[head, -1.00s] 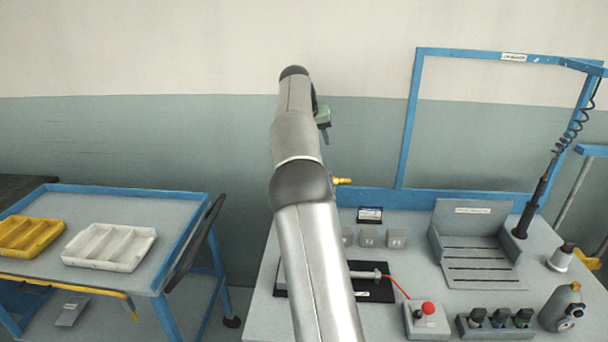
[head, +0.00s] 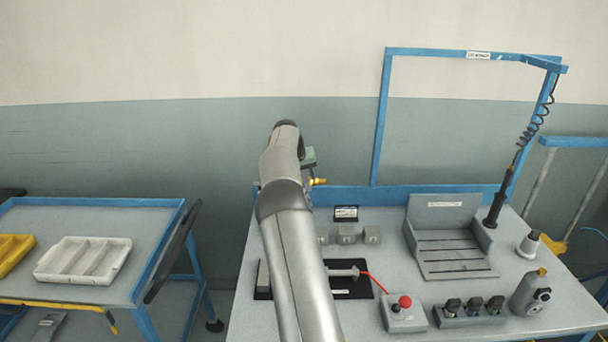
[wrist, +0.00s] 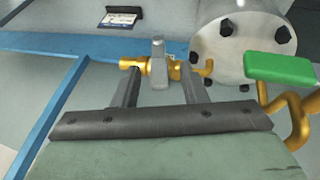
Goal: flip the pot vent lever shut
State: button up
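In the wrist view, a brass valve (wrist: 130,63) with an upright grey lever (wrist: 158,63) sits beside a grey bolted cylinder (wrist: 240,42), which looks like the pot. A green handle (wrist: 280,68) is on brass pipework to the right; no label shows which one is the vent lever. My gripper (wrist: 160,75) is open, its fingers apart, with the grey lever in line with the gap between them. I cannot tell whether they touch it. In the head view, the brass tip (head: 318,182) shows just right of my arm, which hides the cylinder.
The bench (head: 385,250) carries grey blocks (head: 346,234), a red-button box (head: 404,312), a slotted fixture (head: 450,240) and a bottle (head: 530,292). A blue frame (head: 382,120) rises behind. A side table (head: 150,222) with trays stands left.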

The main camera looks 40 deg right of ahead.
grip_shut()
jog(key=shift+s+d+r+t+y+p, duration=0.25)
jog(key=shift+d+t+y+p, duration=0.05)
jog(key=shift+d+p, duration=0.1)
jog(key=shift+s+d+f+m+t+y, duration=0.1)
jog(key=shift+s+d+m+t+y, duration=0.2)
jog(key=shift+t+y, duration=0.45)
jog(key=shift+w, duration=0.1)
grip_release()
jog(key=b+v, duration=0.2)
jog(key=v, duration=1.5)
jog(key=shift+d+r, duration=0.25)
jog(key=shift+r, duration=0.1)
